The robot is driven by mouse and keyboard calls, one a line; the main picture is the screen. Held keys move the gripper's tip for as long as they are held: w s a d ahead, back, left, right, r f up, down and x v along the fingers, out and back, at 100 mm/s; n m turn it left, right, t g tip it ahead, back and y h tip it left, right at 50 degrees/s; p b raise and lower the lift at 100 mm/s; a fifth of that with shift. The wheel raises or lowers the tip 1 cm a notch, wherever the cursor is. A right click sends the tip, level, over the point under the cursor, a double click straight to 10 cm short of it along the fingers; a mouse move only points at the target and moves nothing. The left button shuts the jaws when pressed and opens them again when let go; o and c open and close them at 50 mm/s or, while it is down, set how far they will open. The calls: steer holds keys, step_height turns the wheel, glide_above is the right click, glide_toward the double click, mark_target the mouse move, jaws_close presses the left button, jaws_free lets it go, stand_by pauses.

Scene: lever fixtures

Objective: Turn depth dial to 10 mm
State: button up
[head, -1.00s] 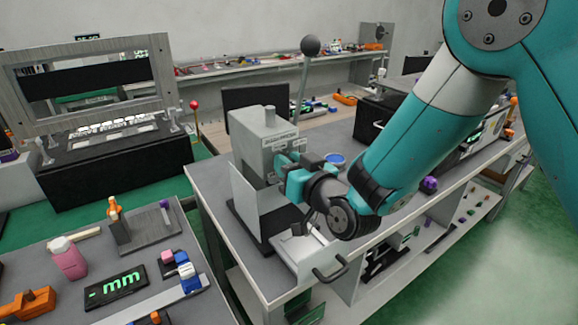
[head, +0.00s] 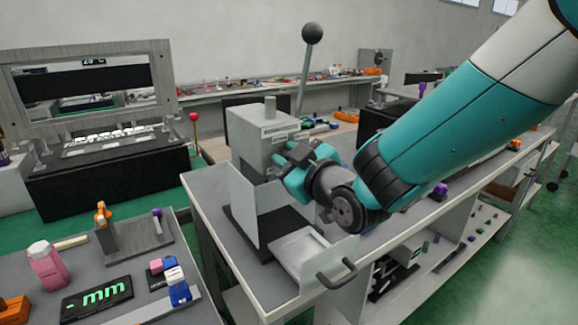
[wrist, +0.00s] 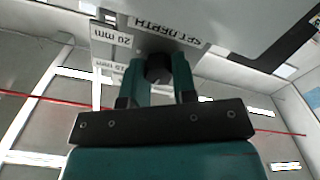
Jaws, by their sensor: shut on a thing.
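The grey machine (head: 250,135) with the depth dial stands on the bench, a lever with a dark ball (head: 312,33) rising behind it. My gripper (head: 303,158) is at the right side of its upper housing. In the wrist view my gripper (wrist: 156,78) is shut on the dark depth dial (wrist: 158,68), which shows between the teal fingers. A "SET DEPTH" label (wrist: 170,28) and a "20 mm" label (wrist: 110,35) sit beside it, upside down. Another mm label (wrist: 108,66) is partly hidden and hard to read. The dial's pointer is not visible. In the head view my fingers hide the dial.
A clear guard (head: 245,205) and a drawer-like tray with a dark handle (head: 337,275) are at the machine's front, below my wrist. A green "- mm" display (head: 97,298) lies on the left table among small objects.

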stand_by(0.3)
steer(key=o, duration=0.9)
steer(key=shift+b+v, duration=6.4)
steer(key=shift+v, duration=2.35)
